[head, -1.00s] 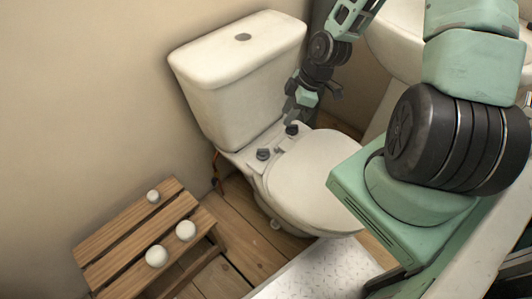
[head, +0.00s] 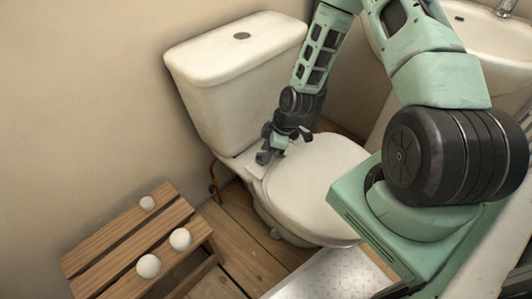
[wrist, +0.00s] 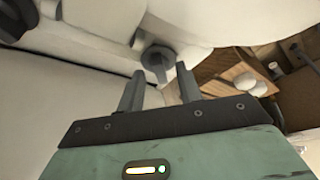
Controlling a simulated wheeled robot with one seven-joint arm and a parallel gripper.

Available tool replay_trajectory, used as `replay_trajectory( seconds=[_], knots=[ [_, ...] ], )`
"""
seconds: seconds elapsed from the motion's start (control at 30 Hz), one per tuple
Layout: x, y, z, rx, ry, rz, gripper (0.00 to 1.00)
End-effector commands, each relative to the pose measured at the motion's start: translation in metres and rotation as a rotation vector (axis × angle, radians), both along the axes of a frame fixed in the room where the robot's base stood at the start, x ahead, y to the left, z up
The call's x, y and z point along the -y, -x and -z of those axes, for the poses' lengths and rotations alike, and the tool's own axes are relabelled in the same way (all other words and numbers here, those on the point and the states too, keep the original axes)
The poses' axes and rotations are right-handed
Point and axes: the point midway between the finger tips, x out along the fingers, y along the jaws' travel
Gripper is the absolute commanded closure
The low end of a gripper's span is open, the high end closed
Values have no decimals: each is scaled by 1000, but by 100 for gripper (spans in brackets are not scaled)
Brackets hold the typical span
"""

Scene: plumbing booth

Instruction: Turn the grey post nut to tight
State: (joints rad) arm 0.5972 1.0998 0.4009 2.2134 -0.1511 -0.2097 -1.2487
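The grey post nut (wrist: 157,54) is a dark, winged knob on the white ledge behind the toilet seat. My gripper (wrist: 159,70) is open, its two fingers apart, with the nut ahead and between the fingertips in the wrist view. I cannot tell whether the fingers touch it. In the head view my gripper (head: 270,148) is low over the rear of the seat and hides much of the nut area. A second dark knob (wrist: 18,17) shows at the upper left of the wrist view.
The toilet tank (head: 225,95) stands close behind my gripper, and the closed seat lid (head: 315,185) lies in front. A wooden slatted stool (head: 115,238) with white balls (head: 180,239) is at the lower left. A sink (head: 485,35) is at the upper right.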

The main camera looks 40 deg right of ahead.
Motion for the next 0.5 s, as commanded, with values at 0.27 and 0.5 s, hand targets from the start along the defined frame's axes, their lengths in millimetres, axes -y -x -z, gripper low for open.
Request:
replay_trajectory(
  seconds=[0.27, 0.5],
  knots=[
    [-2, -2, 7, 2, 1, 1, 65],
    [-2, -2, 7, 1, 1, 0, 95]
  ],
)
